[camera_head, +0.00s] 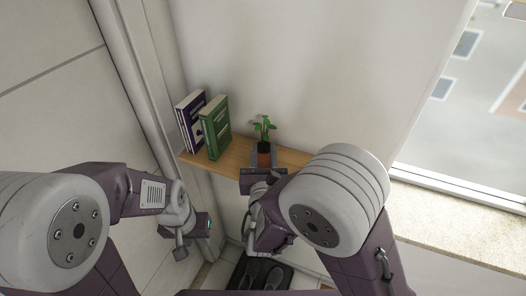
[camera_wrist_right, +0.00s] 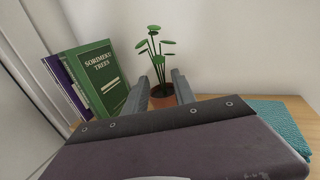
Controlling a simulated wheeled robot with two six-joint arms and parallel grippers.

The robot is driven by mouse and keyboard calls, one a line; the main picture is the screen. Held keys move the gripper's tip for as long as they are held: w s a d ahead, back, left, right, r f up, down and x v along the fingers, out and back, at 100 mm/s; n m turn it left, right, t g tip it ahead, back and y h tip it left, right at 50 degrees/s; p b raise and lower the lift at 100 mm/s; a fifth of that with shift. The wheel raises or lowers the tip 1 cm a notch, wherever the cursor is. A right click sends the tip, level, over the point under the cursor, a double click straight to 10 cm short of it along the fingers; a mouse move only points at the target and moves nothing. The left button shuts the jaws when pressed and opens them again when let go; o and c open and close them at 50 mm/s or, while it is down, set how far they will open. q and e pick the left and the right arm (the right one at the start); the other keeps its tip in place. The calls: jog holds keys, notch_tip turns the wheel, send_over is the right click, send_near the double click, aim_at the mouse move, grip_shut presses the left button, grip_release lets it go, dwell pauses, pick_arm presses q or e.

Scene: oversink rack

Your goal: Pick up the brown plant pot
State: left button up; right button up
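The brown plant pot (camera_head: 264,148) holds a green leafy plant and stands upright on a wooden shelf (camera_head: 238,150). The pot also shows in the right wrist view (camera_wrist_right: 162,98), its lower part hidden by my gripper. My right gripper (camera_head: 263,160) is at the front of the shelf; its two fingers (camera_wrist_right: 163,92) are apart, one on each side of the pot in the wrist view. I cannot tell whether they touch it. My left gripper (camera_head: 194,239) is low at the left, away from the pot, with nothing visible in it.
A green book (camera_head: 215,128) and a purple book (camera_head: 190,118) stand on the shelf left of the pot. A teal item (camera_wrist_right: 284,118) lies right of it in the wrist view. The wall is close behind. Dark shoes on a mat (camera_head: 260,274) are below; a window is at right.

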aim_at(263, 147)
jog(key=w+p, duration=0.1)
jog(key=w, duration=0.1)
jog(key=w+p, duration=0.1)
jog(key=w, duration=0.1)
jog(key=shift+w+r, duration=0.2)
jog(key=shift+w, duration=0.05)
jog(key=shift+w+f, duration=0.15)
jog(key=shift+w, duration=0.3)
jog(key=shift+s, duration=0.15)
grip_shut()
dwell(0.6)
